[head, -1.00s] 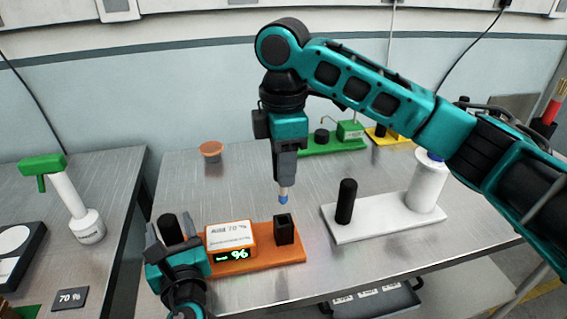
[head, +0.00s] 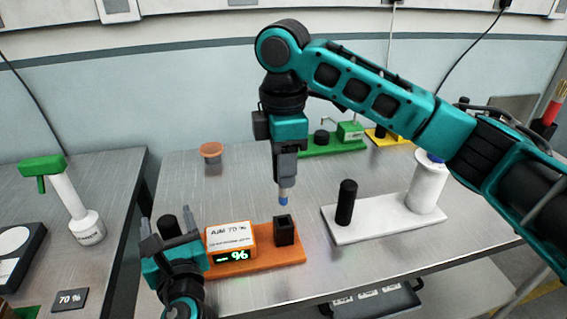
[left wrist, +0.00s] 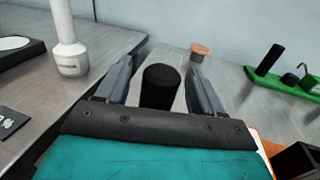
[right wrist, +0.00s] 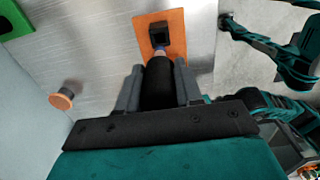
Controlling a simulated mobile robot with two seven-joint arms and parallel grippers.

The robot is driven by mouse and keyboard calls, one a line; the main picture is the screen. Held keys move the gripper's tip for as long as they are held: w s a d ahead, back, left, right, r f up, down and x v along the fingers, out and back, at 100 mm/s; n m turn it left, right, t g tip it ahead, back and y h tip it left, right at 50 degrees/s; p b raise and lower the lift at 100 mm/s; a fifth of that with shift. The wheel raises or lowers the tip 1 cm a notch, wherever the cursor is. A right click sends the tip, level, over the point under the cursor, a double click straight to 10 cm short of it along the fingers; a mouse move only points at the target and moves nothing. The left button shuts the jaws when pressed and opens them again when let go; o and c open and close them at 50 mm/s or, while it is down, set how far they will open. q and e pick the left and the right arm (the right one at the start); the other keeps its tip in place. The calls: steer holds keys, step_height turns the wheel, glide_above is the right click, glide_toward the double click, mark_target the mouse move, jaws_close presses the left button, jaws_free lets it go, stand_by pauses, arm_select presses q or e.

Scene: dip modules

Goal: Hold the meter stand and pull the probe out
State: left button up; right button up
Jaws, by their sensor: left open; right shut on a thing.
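The meter stand is an orange base (head: 265,258) with a display box (head: 231,240) reading 96, a black square socket (head: 284,231) and a black post (head: 168,228) at its left end. My left gripper (head: 172,238) is open at the post. In the left wrist view the post (left wrist: 160,88) stands between the spread fingers with gaps on both sides. My right gripper (head: 285,178) is shut on the probe (head: 284,196), whose pale, blue-ended tip points down above the socket, clear of it. The probe's black body (right wrist: 158,85) fills the fingers in the right wrist view.
A white stand (head: 385,222) with a black post and a white bottle is to the right. A side table at left holds a green-topped white device (head: 70,200). Bare table lies between the cup and meter stand.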

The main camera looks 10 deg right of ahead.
arm_select(q)
steer(key=shift+d+r, duration=0.1)
steer(key=shift+r, duration=2.8)
steer(key=v, duration=0.9)
steer(key=x, duration=0.7)
steer(key=shift+w+d+f, duration=0.1)
steer(key=shift+w+f, duration=0.2)
steer(key=shift+w+r, duration=0.1)
steer(key=shift+w, duration=0.3)
steer(key=shift+r, duration=0.1)
